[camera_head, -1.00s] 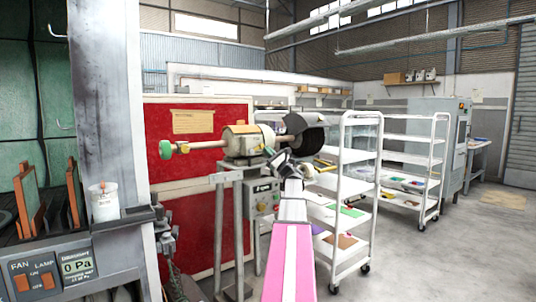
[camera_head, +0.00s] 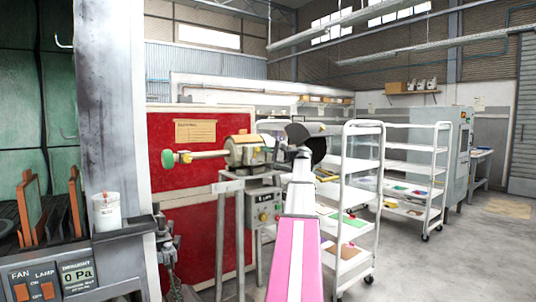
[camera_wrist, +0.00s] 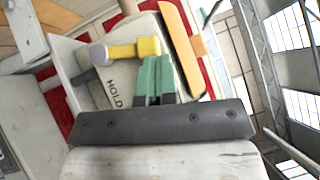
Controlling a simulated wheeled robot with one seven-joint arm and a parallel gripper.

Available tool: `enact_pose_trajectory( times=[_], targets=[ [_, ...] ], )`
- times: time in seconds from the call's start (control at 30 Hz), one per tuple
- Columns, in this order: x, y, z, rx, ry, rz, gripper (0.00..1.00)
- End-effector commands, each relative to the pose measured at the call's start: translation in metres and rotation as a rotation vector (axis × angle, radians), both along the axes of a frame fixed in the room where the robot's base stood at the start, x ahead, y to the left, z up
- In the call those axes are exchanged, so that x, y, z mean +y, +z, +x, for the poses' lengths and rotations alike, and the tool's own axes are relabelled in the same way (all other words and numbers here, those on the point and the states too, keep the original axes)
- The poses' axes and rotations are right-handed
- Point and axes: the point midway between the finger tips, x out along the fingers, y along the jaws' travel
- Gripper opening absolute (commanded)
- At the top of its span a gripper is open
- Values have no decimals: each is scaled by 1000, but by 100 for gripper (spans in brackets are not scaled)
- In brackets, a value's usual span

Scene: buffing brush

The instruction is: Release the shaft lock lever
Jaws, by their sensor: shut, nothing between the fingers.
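The buffing machine's motor housing (camera_head: 244,150) sits on a grey stand, with a shaft running left to a green end (camera_head: 168,158). A dark round wheel (camera_head: 317,142) is at its right, partly hidden by my arm. In the wrist view, the yellow lever (camera_wrist: 146,47) with a grey metal knob (camera_wrist: 100,54) lies across the pale housing, marked "HOLD" (camera_wrist: 115,94). My gripper (camera_wrist: 156,62) has green fingers, shut and empty, with tips right by the lever's right end. Whether they touch it I cannot tell. In the head view, my arm hides the fingertips.
An orange strip (camera_wrist: 181,48) lies just right of the fingers in the wrist view. A grey control box (camera_head: 263,208) hangs on the stand. A red panel (camera_head: 190,205) stands behind, and white shelf carts (camera_head: 362,190) stand close to my arm's right. Open floor lies farther right.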

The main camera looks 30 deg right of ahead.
Motion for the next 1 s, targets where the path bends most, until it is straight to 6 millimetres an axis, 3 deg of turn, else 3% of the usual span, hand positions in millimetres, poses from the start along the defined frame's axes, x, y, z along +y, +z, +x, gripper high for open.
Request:
enact_pose_trajectory(
  times=[0.27, 1.0],
  targets=[
    [12, 9, -1, -14, 1, -179, 0],
    [19, 12, -1, -13, 1, -169, 0]
  ],
)
